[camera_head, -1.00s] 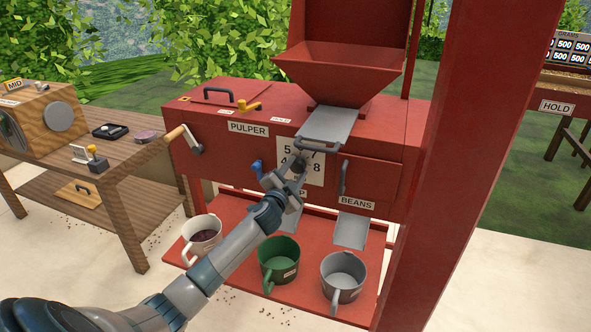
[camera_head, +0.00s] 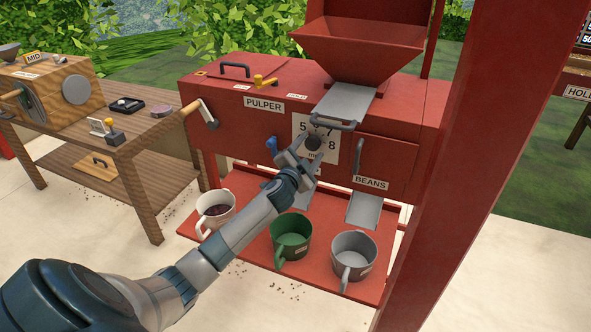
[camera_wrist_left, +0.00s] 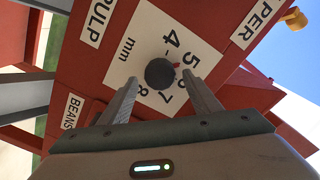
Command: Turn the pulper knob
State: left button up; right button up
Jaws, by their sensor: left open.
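The pulper (camera_head: 240,125) is a red machine with a hopper on top. Its dark round knob (camera_head: 314,142) sits on a white dial plate (camera_head: 330,126) marked in mm on the front. My left gripper (camera_head: 307,148) is in front of the knob, close to it. In the left wrist view, the knob (camera_wrist_left: 160,72) shows ahead of and between the two open fingertips (camera_wrist_left: 162,88), with a small red mark at its edge near the 5 and 6. I cannot tell whether the fingers reach around it. My right gripper is in neither current view.
A grey handle (camera_head: 334,124) and chute are just above the dial, and a blue lever (camera_head: 272,145) is left of it. A white cup (camera_head: 216,212), a green cup (camera_head: 291,238) and a grey cup (camera_head: 353,258) stand on the red shelf below. A red post (camera_head: 480,170) rises at right.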

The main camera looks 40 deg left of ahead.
pick_arm(q)
jog(key=v, duration=1.6)
jog(key=shift+s+b, duration=0.35)
jog(key=shift+b, duration=0.05)
pick_arm(e)
jog(key=shift+w+a+r, duration=0.1)
jog(key=shift+w+r, duration=0.15)
jog(key=shift+r, duration=0.25)
jog(key=shift+w+a+r, duration=0.1)
jog(key=shift+w+r, duration=0.15)
jog(key=shift+r, duration=0.2)
jog(key=shift+s, duration=0.1)
